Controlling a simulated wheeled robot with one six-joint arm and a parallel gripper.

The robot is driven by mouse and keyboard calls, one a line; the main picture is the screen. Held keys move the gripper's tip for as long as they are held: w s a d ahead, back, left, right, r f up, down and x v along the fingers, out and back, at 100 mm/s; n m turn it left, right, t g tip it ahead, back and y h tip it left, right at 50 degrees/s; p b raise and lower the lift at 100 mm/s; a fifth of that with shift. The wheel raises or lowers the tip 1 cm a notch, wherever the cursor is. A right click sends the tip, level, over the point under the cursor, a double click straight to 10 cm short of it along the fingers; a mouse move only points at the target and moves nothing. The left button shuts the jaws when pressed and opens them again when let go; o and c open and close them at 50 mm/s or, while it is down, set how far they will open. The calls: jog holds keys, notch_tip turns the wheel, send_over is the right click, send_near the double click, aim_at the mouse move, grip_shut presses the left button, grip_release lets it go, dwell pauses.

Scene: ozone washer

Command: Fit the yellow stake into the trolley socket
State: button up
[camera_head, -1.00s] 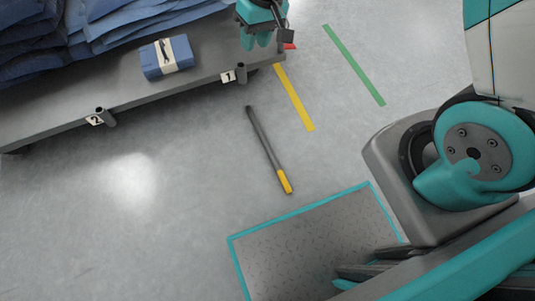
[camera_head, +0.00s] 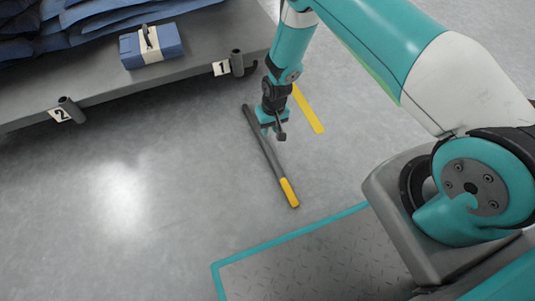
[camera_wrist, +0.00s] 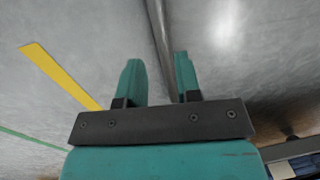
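The stake (camera_head: 270,157), a grey rod with a yellow end (camera_head: 289,192), lies on the floor in the head view, yellow end nearest me. My gripper (camera_head: 272,131) is over the upper half of the rod, pointing down. In the wrist view my gripper (camera_wrist: 158,68) is open, and the rod (camera_wrist: 160,30) runs between its two fingers; whether they touch it I cannot tell. The trolley (camera_head: 165,80) stands at upper left with two short tube sockets on its near edge: socket 1 (camera_head: 237,63) and socket 2 (camera_head: 71,109). Both look empty.
Blue folded cloth (camera_head: 75,20) and a banded blue pack (camera_head: 151,45) lie on the trolley. A yellow floor strip (camera_head: 309,108) is right of the stake. A teal-edged plate (camera_head: 310,262) is in front. The floor left of the stake is clear.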

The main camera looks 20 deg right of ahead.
jog(key=b, duration=0.2)
send_over(267, 147)
jog(key=f, duration=0.5)
jog(key=shift+w+d, duration=0.25)
jog(key=shift+w, duration=0.05)
jog(key=f+b, duration=0.4)
jog(key=shift+s+a+f, duration=0.1)
jog(key=shift+s+f, duration=0.15)
jog(key=shift+s, duration=0.15)
jog(key=shift+a+f+b, duration=0.1)
jog(key=shift+f+b, duration=0.3)
jog(key=shift+b, duration=0.1)
jog(key=shift+r, duration=0.1)
grip_shut()
